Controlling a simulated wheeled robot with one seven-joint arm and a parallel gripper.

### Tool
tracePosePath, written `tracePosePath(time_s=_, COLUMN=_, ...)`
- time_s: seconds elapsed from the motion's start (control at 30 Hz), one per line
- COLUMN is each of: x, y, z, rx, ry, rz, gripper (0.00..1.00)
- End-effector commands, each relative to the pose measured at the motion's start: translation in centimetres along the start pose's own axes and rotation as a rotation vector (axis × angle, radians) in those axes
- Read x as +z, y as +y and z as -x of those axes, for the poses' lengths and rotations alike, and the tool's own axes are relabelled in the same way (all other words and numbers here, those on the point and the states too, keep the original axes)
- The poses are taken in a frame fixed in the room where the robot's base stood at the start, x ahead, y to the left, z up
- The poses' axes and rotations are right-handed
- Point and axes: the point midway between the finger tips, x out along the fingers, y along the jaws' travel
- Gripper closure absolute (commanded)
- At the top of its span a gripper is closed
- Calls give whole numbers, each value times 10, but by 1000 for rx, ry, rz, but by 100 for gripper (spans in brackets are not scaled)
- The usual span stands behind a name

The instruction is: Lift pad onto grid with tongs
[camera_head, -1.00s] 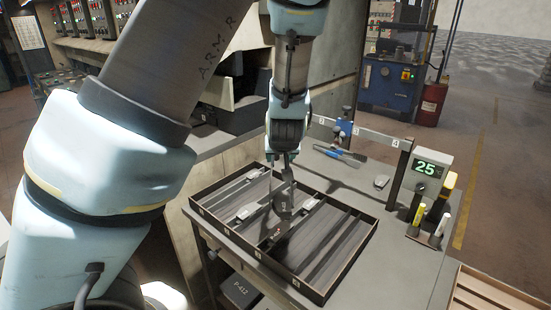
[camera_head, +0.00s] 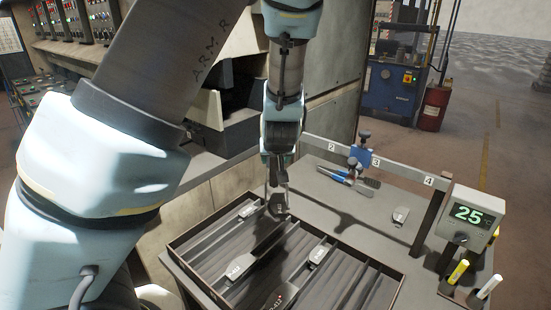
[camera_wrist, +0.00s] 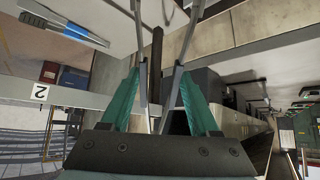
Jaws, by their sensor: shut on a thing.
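My gripper (camera_head: 278,163) points down above the back edge of the slotted tray (camera_head: 380,268). In the wrist view its green fingers (camera_wrist: 158,95) are closed around the metal arms of the tongs (camera_wrist: 181,75). In the head view the tongs (camera_head: 273,180) hang below the gripper. A dark, rounded piece, likely a pad (camera_head: 279,206), shows at their lower end; whether they grip it cannot be told. Several grey pads with pale labels lie in the tray, including one at left (camera_head: 240,266) and one at right (camera_head: 317,254). The wrist view does not show the pads.
A numbered rail (camera_head: 400,172) with a blue slider (camera_head: 360,155) crosses behind the tray. A blue-handled tool (camera_head: 335,175) and a small grey piece (camera_head: 401,215) lie on the bench. A display reading 25 (camera_head: 468,214) and upright markers (camera_head: 485,290) stand at right.

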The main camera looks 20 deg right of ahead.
Motion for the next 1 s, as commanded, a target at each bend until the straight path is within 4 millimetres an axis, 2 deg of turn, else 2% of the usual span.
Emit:
tracePosePath(time_s=0.7, x=48, y=0, z=-52, rx=0, ry=2, rz=1, gripper=100)
tracePosePath(time_s=1.0, x=61, y=1, z=-66, rx=0, ry=2, rz=1, gripper=100)
